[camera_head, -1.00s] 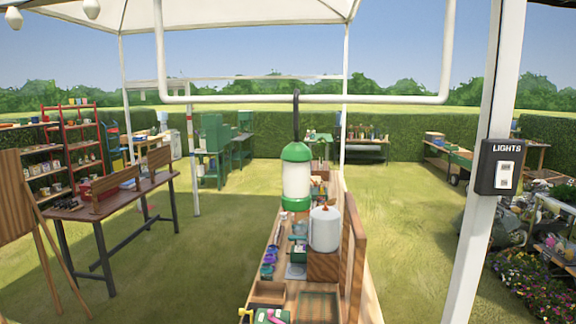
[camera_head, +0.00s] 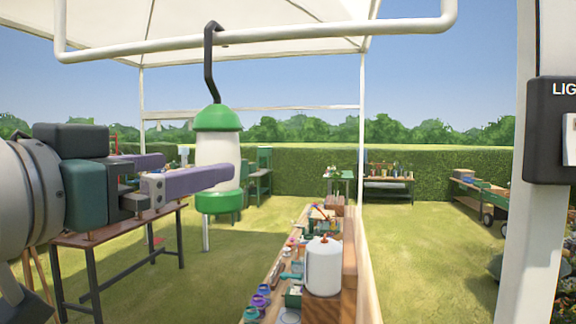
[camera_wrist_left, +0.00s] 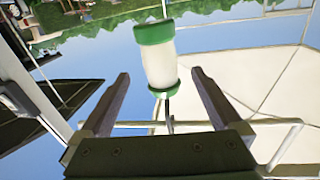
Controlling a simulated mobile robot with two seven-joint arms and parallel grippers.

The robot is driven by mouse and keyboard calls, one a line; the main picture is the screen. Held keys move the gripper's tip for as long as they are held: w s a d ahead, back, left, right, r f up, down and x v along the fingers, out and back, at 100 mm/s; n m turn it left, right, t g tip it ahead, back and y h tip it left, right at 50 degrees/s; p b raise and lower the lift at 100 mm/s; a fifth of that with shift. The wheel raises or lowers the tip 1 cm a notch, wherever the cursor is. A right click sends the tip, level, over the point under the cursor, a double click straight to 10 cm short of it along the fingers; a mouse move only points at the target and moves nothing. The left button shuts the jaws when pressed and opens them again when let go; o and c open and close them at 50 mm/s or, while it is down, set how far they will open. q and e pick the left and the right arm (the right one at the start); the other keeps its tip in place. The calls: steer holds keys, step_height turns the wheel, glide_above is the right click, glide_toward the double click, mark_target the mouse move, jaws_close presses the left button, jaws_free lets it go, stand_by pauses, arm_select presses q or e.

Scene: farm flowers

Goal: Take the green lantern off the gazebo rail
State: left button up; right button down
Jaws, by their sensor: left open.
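The green lantern (camera_head: 217,150) has a green cap, a pale body and a green base. It hangs upright by a dark hook (camera_head: 209,65) from the white gazebo rail (camera_head: 330,32). My left gripper (camera_head: 198,166) is open and level with the lantern's body. Its near purple finger overlaps the body in the head view; the far finger's tip shows to the left of it. In the left wrist view, the lantern (camera_wrist_left: 160,65) appears inverted, between the two finger lines. I cannot tell whether either finger touches it. My right gripper is not in view.
A white post with a dark lights box (camera_head: 550,130) stands at the right. Below is a narrow bench with a white canister (camera_head: 323,268), several small pots and a wooden board (camera_head: 349,265). A dark table (camera_head: 120,240) stands below my left arm. Air right of the lantern is clear.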

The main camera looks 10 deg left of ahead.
mark_target(204, 163)
arm_select(q)
steer(key=shift+w+d+r+p, duration=0.15)
steer(key=shift+w+p, duration=0.3)
steer(key=shift+w, duration=0.7)
steer(key=w+p, duration=0.1)
steer(key=w, duration=0.1)
steer(key=w+d+p, duration=0.1)
steer(key=w+p, duration=0.1)
steer(key=shift+w, duration=0.55)
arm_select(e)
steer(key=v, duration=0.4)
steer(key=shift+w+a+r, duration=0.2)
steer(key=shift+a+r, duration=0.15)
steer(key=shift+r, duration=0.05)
arm_select(q)
steer(key=shift+c, duration=0.4)
jaws_close()
